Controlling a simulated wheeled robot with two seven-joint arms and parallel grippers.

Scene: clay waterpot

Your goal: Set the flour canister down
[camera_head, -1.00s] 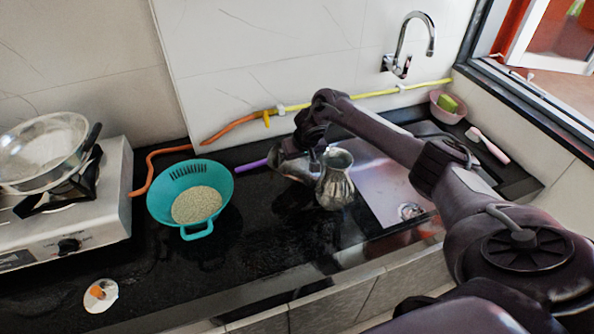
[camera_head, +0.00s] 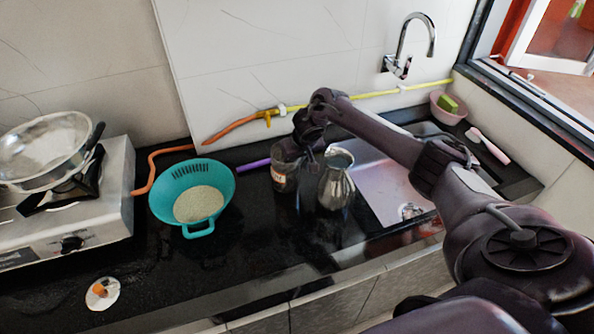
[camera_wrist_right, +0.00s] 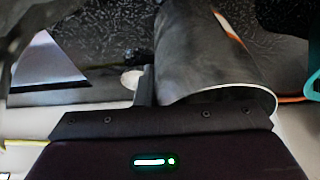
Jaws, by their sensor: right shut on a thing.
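The flour canister (camera_head: 285,176) is a grey, see-through-looking cylinder with a reddish-white label. It stands upright at the dark counter, left of the metal pot, in the head view. I cannot tell whether its base touches the counter. My right gripper (camera_head: 308,148) is shut on its upper right side. In the right wrist view the canister (camera_wrist_right: 210,55) fills the upper middle, against the gripper finger (camera_wrist_right: 146,85). My left gripper is in neither view.
A silvery metal pot (camera_head: 336,187) stands close right of the canister, by the sink (camera_head: 385,185). A teal strainer (camera_head: 165,207) with pale grains sits left. A purple handle (camera_head: 254,165) lies behind. The black counter (camera_head: 240,245) in front is clear.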

